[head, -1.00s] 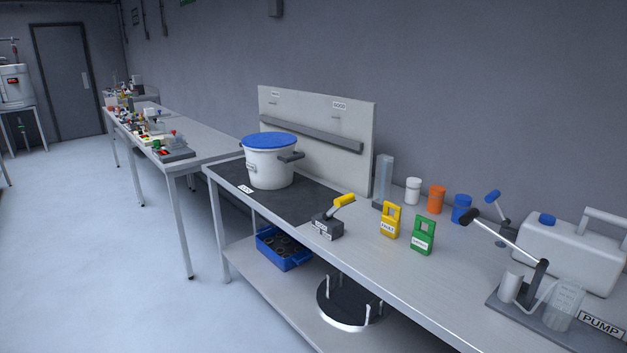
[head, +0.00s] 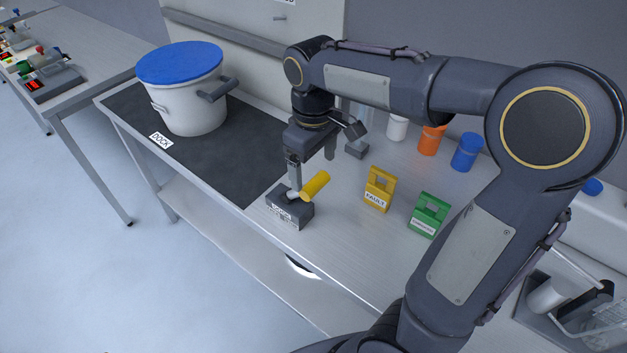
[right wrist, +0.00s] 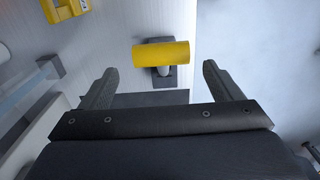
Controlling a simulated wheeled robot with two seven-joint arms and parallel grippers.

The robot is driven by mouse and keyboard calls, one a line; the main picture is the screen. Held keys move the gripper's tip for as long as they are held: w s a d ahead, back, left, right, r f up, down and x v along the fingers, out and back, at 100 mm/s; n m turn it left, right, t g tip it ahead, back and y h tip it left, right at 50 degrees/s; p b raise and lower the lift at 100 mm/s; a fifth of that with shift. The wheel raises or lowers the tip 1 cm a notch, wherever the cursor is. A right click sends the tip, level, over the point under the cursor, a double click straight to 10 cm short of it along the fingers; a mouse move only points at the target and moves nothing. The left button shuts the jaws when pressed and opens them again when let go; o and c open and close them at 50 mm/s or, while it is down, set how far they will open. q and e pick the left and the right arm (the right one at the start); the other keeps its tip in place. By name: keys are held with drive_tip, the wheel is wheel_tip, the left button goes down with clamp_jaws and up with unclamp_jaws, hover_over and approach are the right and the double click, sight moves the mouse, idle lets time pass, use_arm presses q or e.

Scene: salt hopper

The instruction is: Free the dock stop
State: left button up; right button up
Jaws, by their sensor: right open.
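The dock stop is a small dark block (head: 291,213) at the bench's front edge by the dark mat, with a lever ending in a yellow handle (head: 316,185). The lever leans up to the right; the block's label is too small to read surely. My right gripper (head: 312,164) is open just above the handle, pointing down. In the right wrist view the yellow handle (right wrist: 160,54) lies crosswise just beyond the gap between the open fingers (right wrist: 160,72), and no contact shows. My left gripper is out of view.
A white pot with a blue lid (head: 190,108) stands on the dark mat (head: 225,165) marked DOCK. A yellow FAULT tag (head: 379,190) and a green tag (head: 428,215) stand right of the stop. Orange (head: 432,139) and blue jars (head: 467,152) stand behind.

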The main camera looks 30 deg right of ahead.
sight(315, 180)
drive_tip(key=f, duration=0.6)
drive_tip(key=shift+s+f, duration=0.25)
drive_tip(key=shift+f, duration=0.15)
drive_tip(key=c, duration=1.4)
drive_tip(key=shift+r, duration=0.1)
